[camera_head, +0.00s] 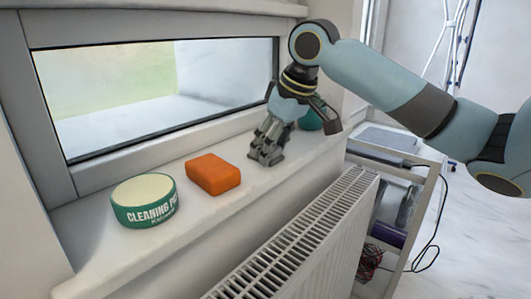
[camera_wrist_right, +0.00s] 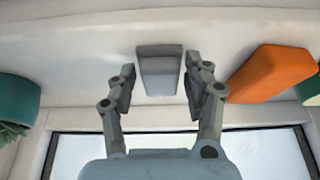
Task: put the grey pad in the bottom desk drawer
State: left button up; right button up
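The grey pad (camera_wrist_right: 160,72) lies on the white windowsill (camera_wrist_right: 75,60) in the right wrist view. My right gripper (camera_wrist_right: 160,78) has its two fingers apart, one on each side of the pad, with a small gap at least on the left. In the head view my right gripper (camera_head: 265,157) reaches down to the sill under the window; there I cannot tell the pad from the grey fingers. My left gripper is in neither view. No desk or drawer shows.
An orange block (camera_head: 213,174) lies on the sill left of the gripper, with a green cleaning-paste tin (camera_head: 145,200) beyond it. A teal plant pot (camera_wrist_right: 15,100) stands on the gripper's other side. A radiator (camera_head: 300,240) and a metal cart (camera_head: 410,175) are below.

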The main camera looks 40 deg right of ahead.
jog(key=c, duration=0.6)
jog(key=shift+r, duration=0.1)
jog(key=shift+c, duration=0.2)
